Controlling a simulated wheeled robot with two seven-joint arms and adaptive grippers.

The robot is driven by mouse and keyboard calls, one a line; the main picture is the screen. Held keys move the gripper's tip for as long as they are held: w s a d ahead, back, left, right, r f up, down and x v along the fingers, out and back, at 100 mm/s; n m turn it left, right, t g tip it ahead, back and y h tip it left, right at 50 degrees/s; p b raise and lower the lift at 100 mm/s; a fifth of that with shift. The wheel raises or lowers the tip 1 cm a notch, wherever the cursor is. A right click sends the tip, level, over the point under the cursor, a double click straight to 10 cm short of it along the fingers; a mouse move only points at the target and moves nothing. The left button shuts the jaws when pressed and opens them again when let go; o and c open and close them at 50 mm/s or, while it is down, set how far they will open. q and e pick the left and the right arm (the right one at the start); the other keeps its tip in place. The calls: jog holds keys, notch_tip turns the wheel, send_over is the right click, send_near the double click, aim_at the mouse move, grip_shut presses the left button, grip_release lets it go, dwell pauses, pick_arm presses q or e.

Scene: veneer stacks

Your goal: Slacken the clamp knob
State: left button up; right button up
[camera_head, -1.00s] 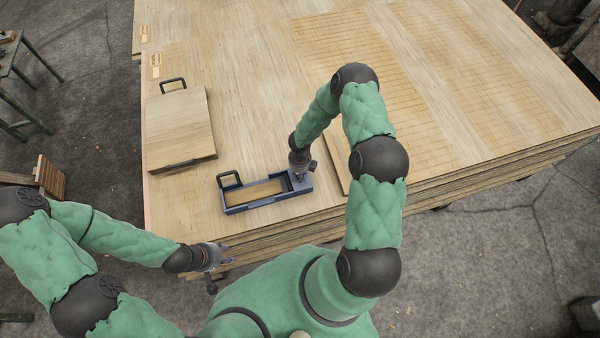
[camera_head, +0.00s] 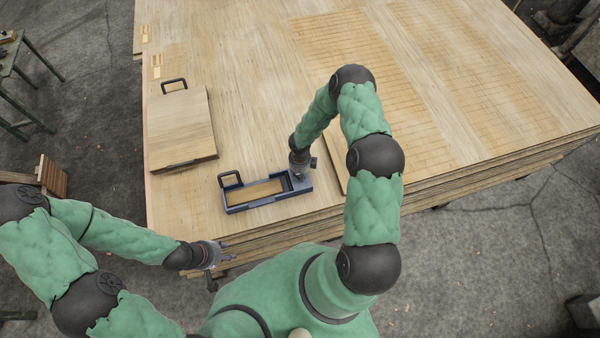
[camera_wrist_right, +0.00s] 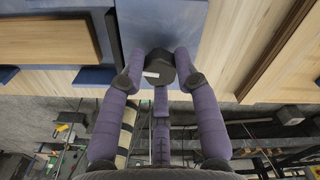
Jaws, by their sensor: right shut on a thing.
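The clamp (camera_head: 237,206) is a blue-grey rectangular frame with a black handle at its left end, lying flat on the veneer stack near its front edge. The dark round clamp knob (camera_wrist_right: 159,64), with a small white mark, sits on the blue end plate in the right wrist view. My right gripper (camera_head: 300,178) points down at the clamp's right end, its purple fingers shut around the knob. In the head view the knob is hidden by the gripper. My left gripper (camera_head: 228,251) hangs in front of the stack's front edge, fingers apart and empty.
The large veneer stack (camera_head: 250,70) fills most of the surface. Another thin board edge (camera_head: 333,172) lies just right of my right gripper. A green metal table stands far left.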

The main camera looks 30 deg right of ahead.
jog(key=shift+n, duration=0.3)
jog(key=o, duration=0.8)
jog(key=shift+n, duration=0.3)
jog(key=shift+r+p, duration=0.1)
jog(key=shift+p, duration=0.25)
jog(key=shift+r+p, duration=2.35)
jog(key=shift+r, duration=0.6)
jog(key=shift+f, duration=0.1)
